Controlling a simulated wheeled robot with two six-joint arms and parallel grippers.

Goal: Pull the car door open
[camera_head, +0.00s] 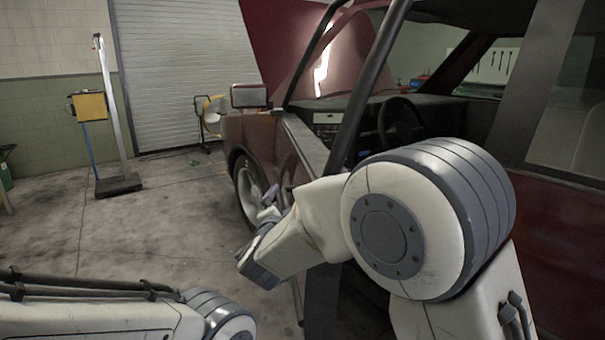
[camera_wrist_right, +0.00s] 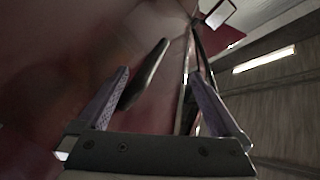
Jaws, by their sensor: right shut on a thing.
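The car door (camera_head: 312,146) is dark red with a black window frame and stands swung partly out from the car body. In the right wrist view, its red panel (camera_wrist_right: 75,60) fills the left side, with a dark handle (camera_wrist_right: 146,76) and the door's edge between my fingers. My right gripper (camera_head: 269,204) is at the door's outer side in the head view, partly hidden by its own wrist. My left gripper is out of view.
The dark red car body (camera_head: 565,225) stands at the right, with the steering wheel (camera_head: 400,120) visible inside. A side mirror (camera_head: 249,96) sticks out beyond the door. A yellow-boxed stand (camera_head: 118,150) is at the back left. Bare concrete floor (camera_head: 150,235) lies left of the car.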

